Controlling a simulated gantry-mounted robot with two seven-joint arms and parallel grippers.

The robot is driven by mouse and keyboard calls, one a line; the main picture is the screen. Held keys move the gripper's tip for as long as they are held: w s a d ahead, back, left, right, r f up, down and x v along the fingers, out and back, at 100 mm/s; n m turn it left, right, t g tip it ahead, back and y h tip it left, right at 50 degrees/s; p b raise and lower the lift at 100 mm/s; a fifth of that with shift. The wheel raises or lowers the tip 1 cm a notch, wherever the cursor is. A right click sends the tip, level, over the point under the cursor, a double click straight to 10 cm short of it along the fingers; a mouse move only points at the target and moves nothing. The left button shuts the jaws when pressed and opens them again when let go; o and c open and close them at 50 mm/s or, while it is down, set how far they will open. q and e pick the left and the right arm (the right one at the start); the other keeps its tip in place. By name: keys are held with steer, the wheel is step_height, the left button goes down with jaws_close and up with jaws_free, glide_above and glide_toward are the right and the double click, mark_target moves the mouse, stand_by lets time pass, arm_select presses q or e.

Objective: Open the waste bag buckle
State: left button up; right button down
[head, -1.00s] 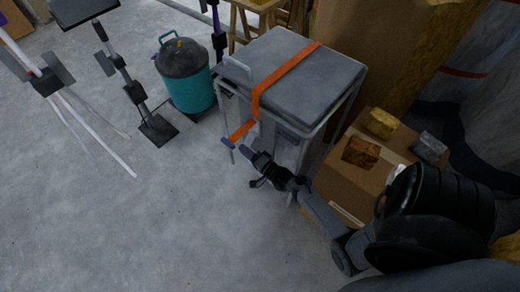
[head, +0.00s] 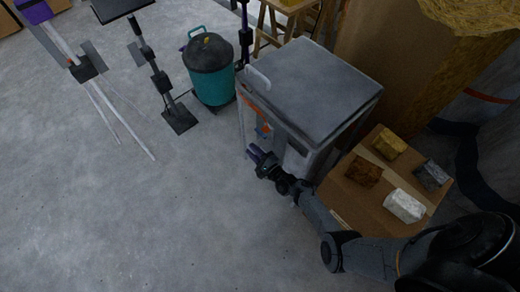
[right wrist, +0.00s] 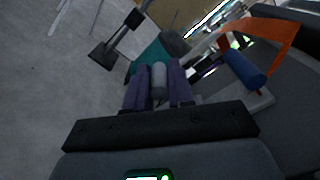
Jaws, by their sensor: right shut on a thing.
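The waste bin (head: 315,85) is a grey box with a flat lid and a light frame, at the upper middle of the head view. The lid is bare. My right gripper (head: 256,156) is in front of the bin, shut on a grey cylindrical piece (right wrist: 158,80). My left gripper is not in view.
A cardboard box (head: 345,205) with several rough blocks on it stands beside my right arm. A teal drum (head: 212,80) with a dark lid and a stand with a square base (head: 180,120) are left of the bin. The floor at front left is clear.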

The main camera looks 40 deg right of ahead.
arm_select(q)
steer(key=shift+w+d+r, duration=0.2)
arm_select(e)
steer(key=shift+d+m, duration=0.15)
steer(key=shift+m, duration=0.25)
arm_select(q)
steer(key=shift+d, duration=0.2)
arm_select(e)
steer(key=shift+s, duration=0.1)
steer(key=c, duration=1.2)
jaws_free()
steer(key=shift+o, duration=0.9)
steer(key=shift+d+r, duration=0.1)
steer(key=shift+d, duration=0.05)
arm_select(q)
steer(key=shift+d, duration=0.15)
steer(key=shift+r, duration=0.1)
arm_select(e)
steer(key=shift+s+r+p, duration=0.1)
steer(key=shift+s+p, duration=0.2)
steer(key=shift+p, duration=0.1)
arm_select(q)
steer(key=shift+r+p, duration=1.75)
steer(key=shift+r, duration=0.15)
arm_select(e)
steer(key=s, duration=1)
steer(key=shift+d, duration=0.2)
